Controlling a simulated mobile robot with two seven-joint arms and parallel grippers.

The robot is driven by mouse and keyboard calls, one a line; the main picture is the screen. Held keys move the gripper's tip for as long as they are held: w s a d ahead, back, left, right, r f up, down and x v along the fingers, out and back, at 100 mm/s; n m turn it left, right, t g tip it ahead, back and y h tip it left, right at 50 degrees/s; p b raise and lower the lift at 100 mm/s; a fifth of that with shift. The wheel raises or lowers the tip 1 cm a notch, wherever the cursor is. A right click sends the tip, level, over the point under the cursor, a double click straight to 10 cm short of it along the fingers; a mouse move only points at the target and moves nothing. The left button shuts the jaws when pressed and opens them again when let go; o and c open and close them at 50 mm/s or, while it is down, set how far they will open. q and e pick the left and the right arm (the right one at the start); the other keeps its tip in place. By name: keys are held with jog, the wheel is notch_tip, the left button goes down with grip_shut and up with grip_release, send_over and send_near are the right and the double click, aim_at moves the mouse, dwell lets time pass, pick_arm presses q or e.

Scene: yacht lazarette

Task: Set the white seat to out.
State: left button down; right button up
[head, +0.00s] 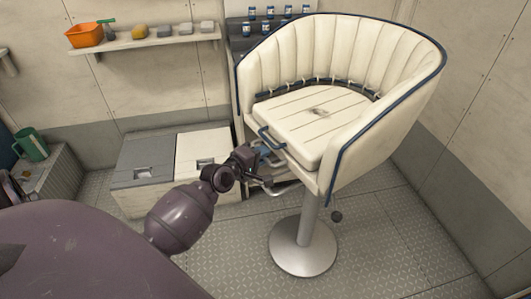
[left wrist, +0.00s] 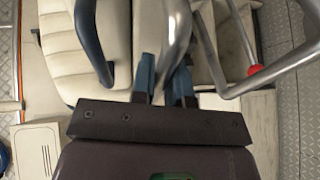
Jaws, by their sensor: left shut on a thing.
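The white seat (head: 312,112) is a padded bucket chair with dark blue piping on a silver pedestal (head: 303,240). A blue loop handle (head: 272,140) is at the cushion's front edge; it also shows in the left wrist view (left wrist: 92,48). A bent grey metal bar (head: 282,189) sits below the seat's front. My left gripper (head: 264,157) is at the seat's front left, under the blue handle. In the left wrist view its blue fingertips (left wrist: 164,76) are shut on the metal bar (left wrist: 178,35). My right gripper is not in view.
A grey and white locker (head: 148,162) stands behind my left arm. A wall shelf (head: 145,40) holds an orange bin (head: 84,36) and small blocks. A green jug (head: 32,145) is at left. A red knob (left wrist: 255,70) shows beside the bar.

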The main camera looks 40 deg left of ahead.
pick_arm(q)
jog(key=s+a, duration=0.3)
jog(key=s, duration=0.4)
jog(key=shift+s+p, duration=0.35)
jog(key=shift+s, duration=0.05)
jog(key=c, duration=1.1)
grip_release()
jog(key=shift+d, duration=0.1)
jog(key=v, duration=1)
jog(key=shift+s+r, duration=0.1)
jog(key=shift+s, duration=0.25)
